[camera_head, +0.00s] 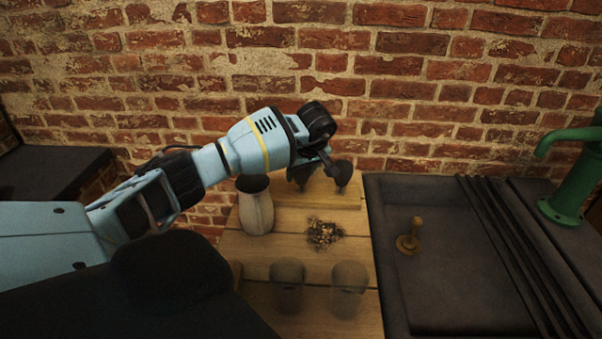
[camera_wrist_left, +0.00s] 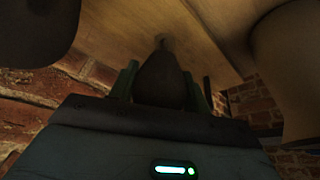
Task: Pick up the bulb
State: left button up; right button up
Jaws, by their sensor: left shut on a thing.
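The bulb (camera_wrist_left: 160,82) is a dark, rounded shape with a narrow stem. In the left wrist view it sits between the green fingers of my left gripper (camera_wrist_left: 159,90), which is shut on it. Its stem points toward the wooden table. In the head view my left gripper (camera_head: 318,165) is over the back of the table, beside the wall, and my wrist partly hides it. Two dark shapes show below the wrist there; I cannot tell for sure which is the bulb. My right gripper is not in view.
A beige jar with a dark top (camera_head: 256,206) stands just left of the gripper. Dried crumbs (camera_head: 325,233) lie mid-table, with two clear glasses (camera_head: 349,284) in front. Right are a dark sink (camera_head: 455,290), a brass plug (camera_head: 409,242) and a green pump (camera_head: 570,200). The brick wall is close behind.

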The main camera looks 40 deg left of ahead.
pick_arm(q)
jog(key=shift+r, duration=0.5)
notch_tip(320, 180, up, 9)
dwell(0.7)
dwell(0.6)
